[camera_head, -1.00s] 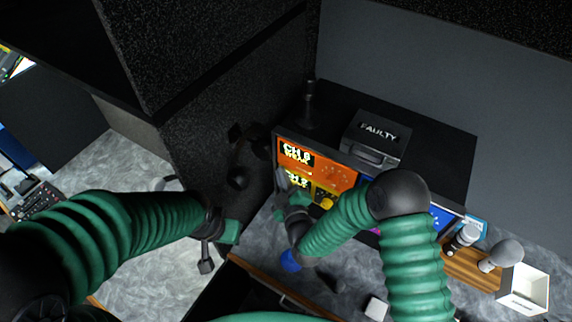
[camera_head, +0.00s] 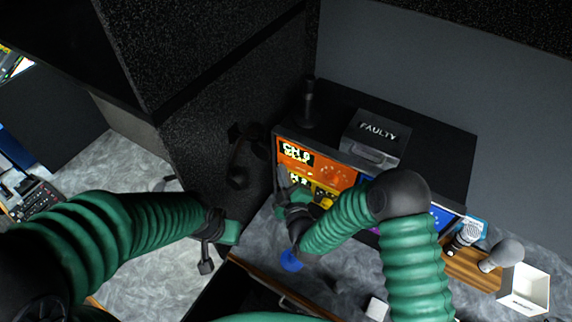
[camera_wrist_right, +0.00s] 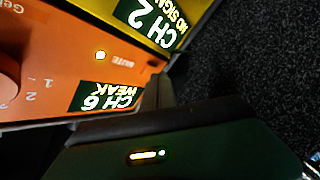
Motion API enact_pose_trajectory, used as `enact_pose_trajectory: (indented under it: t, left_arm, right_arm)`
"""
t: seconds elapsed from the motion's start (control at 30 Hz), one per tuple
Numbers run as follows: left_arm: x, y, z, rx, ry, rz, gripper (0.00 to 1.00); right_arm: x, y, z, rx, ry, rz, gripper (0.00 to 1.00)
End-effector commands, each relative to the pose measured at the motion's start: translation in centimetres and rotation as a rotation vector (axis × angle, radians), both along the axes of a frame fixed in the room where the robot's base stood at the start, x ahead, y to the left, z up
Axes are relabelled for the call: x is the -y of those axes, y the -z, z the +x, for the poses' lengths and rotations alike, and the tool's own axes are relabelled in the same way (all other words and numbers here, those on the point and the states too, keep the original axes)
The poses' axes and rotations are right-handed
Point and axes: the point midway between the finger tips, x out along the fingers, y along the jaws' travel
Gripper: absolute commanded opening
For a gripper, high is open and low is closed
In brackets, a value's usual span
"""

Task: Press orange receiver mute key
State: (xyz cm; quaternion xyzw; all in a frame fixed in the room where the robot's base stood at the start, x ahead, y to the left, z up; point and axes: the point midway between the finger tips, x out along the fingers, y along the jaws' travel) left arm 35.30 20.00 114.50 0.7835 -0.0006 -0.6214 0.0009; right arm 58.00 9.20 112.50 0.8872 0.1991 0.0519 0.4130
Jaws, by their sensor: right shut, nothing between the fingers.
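The orange receiver (camera_head: 336,169) is set in the rack, with a "CH 6 WEAK" display. My right gripper (camera_head: 280,178) is shut and empty at the left end of the receiver fronts. In the wrist view its fingertips (camera_wrist_right: 157,82) are close to the MUTE label and display. I cannot tell whether they touch the panel, and they may hide the key. My left gripper (camera_head: 207,258) hangs away to the left; its jaws are unclear.
A yellow receiver (camera_head: 300,181) marked "CH 2" sits below the orange one. A box marked FAULTY (camera_head: 375,138) and a dark upright object (camera_head: 309,103) stand on the rack. Microphones (camera_head: 500,255) and a white box (camera_head: 524,289) are at right. A dark wall is close at left.

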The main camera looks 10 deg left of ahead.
Motion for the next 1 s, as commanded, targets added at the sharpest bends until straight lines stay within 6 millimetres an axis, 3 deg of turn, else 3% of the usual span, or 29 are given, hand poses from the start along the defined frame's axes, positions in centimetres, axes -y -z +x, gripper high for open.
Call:
enact_pose_trajectory:
  t: [0.43,1.0]
  left_arm:
    - [0.0,0.1,0.0,0.000,0.000,0.000,0.36]
    - [0.0,0.3,0.0,0.000,0.000,0.000,0.36]
  right_arm:
    - [0.1,0.0,0.3,-0.001,0.001,0.000,0.00]
    - [-0.3,0.0,-1.3,-0.001,-0.001,0.001,0.00]
